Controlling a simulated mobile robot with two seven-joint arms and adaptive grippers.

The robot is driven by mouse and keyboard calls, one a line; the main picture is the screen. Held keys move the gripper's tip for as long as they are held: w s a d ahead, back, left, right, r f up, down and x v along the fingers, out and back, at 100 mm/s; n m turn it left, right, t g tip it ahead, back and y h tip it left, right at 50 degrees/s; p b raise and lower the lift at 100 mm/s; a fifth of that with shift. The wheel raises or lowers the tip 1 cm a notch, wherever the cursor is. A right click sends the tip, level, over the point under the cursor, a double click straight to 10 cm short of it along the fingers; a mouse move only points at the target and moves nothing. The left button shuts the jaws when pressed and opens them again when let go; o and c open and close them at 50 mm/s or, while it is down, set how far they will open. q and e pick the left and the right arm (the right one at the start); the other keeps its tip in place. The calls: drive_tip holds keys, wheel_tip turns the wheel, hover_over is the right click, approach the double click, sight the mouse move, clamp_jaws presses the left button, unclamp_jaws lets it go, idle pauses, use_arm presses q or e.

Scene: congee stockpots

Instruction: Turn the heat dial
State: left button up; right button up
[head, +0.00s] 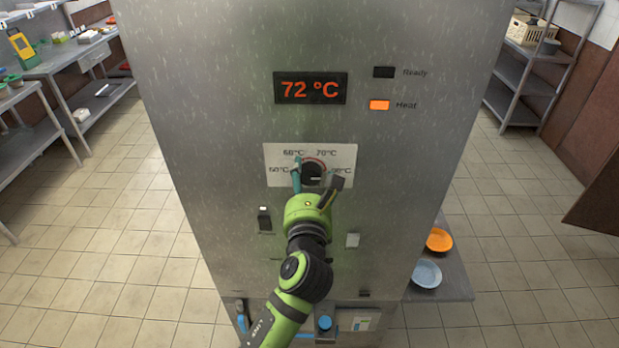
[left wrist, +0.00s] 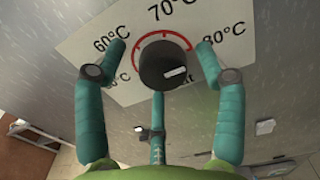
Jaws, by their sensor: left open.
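The black heat dial (head: 311,172) sits on a white scale plate (head: 345,155) on the front of a tall steel cabinet. In the left wrist view the dial (left wrist: 165,68) has a white pointer mark aimed to the right, a little below the 80°C label. My left gripper (head: 317,169) is open in front of the plate. Its green fingers (left wrist: 161,48) stand on either side of the dial with visible gaps. A third finger shows below the dial. My right gripper is not in view.
The display (head: 310,88) reads 72 °C. The orange Heat lamp (head: 379,105) is lit; the Ready lamp (head: 384,72) is dark. An orange bowl (head: 439,240) and a pale blue bowl (head: 427,273) stand on a side shelf. Steel shelves flank the cabinet.

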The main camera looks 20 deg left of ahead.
use_arm(q)
drive_tip(key=shift+c, duration=0.4)
drive_tip(key=shift+r, duration=0.1)
drive_tip(key=c, duration=1)
